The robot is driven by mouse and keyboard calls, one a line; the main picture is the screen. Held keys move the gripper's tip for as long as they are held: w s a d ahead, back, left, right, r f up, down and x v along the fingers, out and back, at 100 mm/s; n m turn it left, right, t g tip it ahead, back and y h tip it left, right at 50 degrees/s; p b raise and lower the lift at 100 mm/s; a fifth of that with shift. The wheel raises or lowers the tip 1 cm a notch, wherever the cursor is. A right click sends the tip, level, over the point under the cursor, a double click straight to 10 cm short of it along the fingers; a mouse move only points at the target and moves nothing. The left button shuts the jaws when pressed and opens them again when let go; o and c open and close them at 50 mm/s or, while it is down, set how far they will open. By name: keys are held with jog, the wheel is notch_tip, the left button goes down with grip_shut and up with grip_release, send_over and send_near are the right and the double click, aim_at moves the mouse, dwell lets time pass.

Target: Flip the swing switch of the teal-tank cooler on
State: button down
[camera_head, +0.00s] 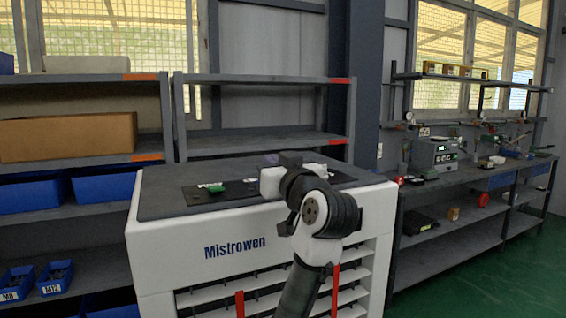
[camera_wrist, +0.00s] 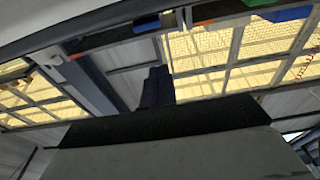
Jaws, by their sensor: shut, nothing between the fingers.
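A white cooler (camera_head: 190,244) marked "Mistrowen" stands in front of me, with a dark top. A dark panel (camera_head: 236,196) lies on its top, with a small green part and a white label (camera_head: 212,188) near its left end. I cannot tell whether the green part is the swing switch; no teal tank shows clearly. My gripper (camera_head: 273,160) is over the panel's middle, right of the green part, and my arm hides part of the panel behind it. In the wrist view my gripper (camera_wrist: 157,86) is shut, its dark fingers together with nothing between them.
Grey shelves (camera_head: 250,143) stand close behind the cooler. Left shelves hold a cardboard box (camera_head: 68,136) and blue bins (camera_head: 103,188). A workbench (camera_head: 470,172) with instruments runs along the right wall. Green floor (camera_head: 480,265) is clear at the lower right.

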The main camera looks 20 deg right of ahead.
jog(key=shift+w+r+p, duration=0.2)
jog(key=shift+w, duration=0.4)
jog(key=shift+w+r+p, duration=0.15)
jog(key=shift+w, duration=0.4)
jog(key=f, duration=0.2)
jog(key=shift+s+f, duration=0.3)
jog(key=shift+s+f+p, duration=0.2)
jog(key=shift+f+p, duration=0.2)
jog(key=shift+f, duration=0.45)
jog(key=shift+f, duration=0.1)
